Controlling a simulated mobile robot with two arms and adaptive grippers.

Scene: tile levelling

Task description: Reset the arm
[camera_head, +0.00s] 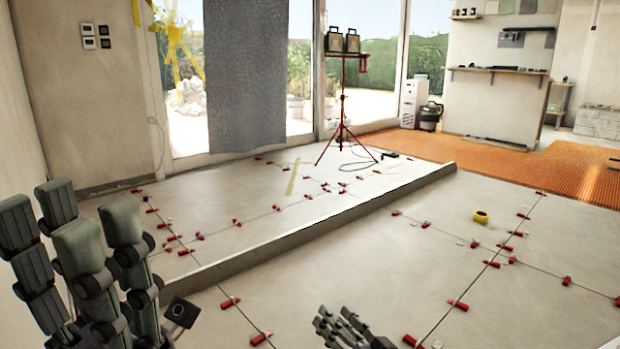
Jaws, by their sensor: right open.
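My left gripper (68,222) is large and close to the camera at the lower left. Its grey padded fingers point up, and I see nothing held in it. The overlapping fingers do not show how far apart they are. My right gripper (335,320) is small at the bottom edge, right of centre. It is open and empty, above the tiled floor (350,265). Most of the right arm is out of the picture.
Red levelling wedges (458,305) line the tile joints. A raised floor edge (300,232) crosses diagonally. A yellow tape roll (481,217) lies at the right. A red tripod with work lights (342,125) stands behind. Orange matting (500,160) covers the back right.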

